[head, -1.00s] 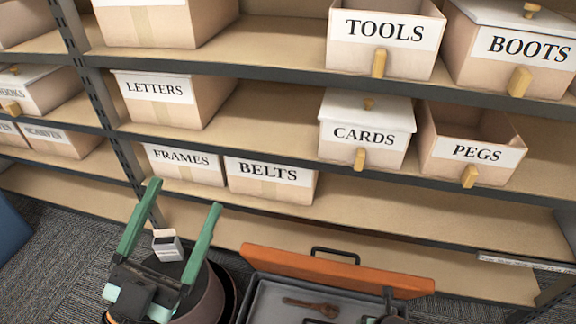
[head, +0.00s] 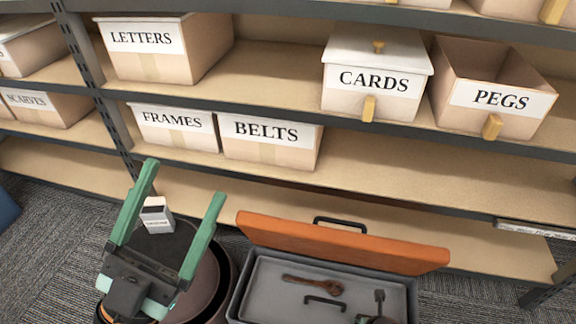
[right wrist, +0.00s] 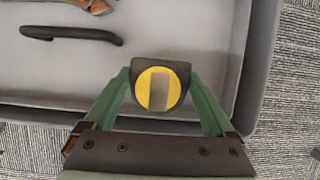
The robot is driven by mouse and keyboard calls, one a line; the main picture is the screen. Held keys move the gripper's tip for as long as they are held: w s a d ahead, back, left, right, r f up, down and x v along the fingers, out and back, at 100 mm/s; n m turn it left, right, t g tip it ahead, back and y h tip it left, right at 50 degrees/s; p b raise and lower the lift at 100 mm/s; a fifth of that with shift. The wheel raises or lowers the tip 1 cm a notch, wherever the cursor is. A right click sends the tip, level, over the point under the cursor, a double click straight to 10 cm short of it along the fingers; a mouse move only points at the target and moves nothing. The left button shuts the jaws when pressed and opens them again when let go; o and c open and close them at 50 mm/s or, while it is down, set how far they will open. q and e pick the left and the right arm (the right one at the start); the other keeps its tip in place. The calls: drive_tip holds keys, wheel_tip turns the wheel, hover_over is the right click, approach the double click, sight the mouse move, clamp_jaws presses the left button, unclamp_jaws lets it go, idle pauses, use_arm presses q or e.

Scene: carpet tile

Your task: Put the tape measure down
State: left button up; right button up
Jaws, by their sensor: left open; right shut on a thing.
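The tape measure (right wrist: 158,88), dark with a round yellow face, is between the fingers of my right gripper (right wrist: 158,80) in the right wrist view. The gripper is shut on it. It shows over the grey toolbox (right wrist: 225,60), close to the box's corner; I cannot tell whether it touches the floor of the box. In the head view the toolbox (head: 232,303) stands open at the bottom, its orange lid (head: 340,240) raised. My left gripper (head: 184,182) is open and empty, left of the toolbox.
A rusty wrench (head: 313,284) and a black handle (head: 325,300) show inside the toolbox. A small white box (head: 157,215) shows behind the left fingers, at a dark round thing (head: 215,290). Shelves behind hold labelled boxes, including BELTS (head: 270,142). The lowest shelf (head: 400,226) looks largely bare.

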use_arm(q)
wheel_tip(320, 180, down, 4)
drive_tip(key=b, duration=0.3)
use_arm(e)
wheel_tip(320, 180, down, 5)
drive_tip(key=shift+f, duration=0.1)
drive_tip(key=p+v, duration=0.1)
drive_tip(key=v, duration=0.1)
drive_tip(key=p+v, duration=0.2)
drive_tip(key=w+p+v, duration=0.1)
drive_tip(key=p+v, duration=0.1)
drive_tip(key=shift+s+d+r, duration=0.1)
drive_tip(key=shift+r, duration=0.1)
drive_tip(key=shift+c, duration=1)
drive_tip(key=shift+r+p, duration=0.3)
drive_tip(key=shift+p, duration=0.2)
drive_tip(key=shift+s+r+p, duration=0.35)
drive_tip(key=shift+r, duration=0.1)
use_arm(q)
wheel_tip(320, 180, up, 7)
drive_tip(key=shift+a, duration=0.2)
drive_tip(key=shift+f, duration=0.25)
use_arm(e)
drive_tip(key=shift+w, duration=0.2)
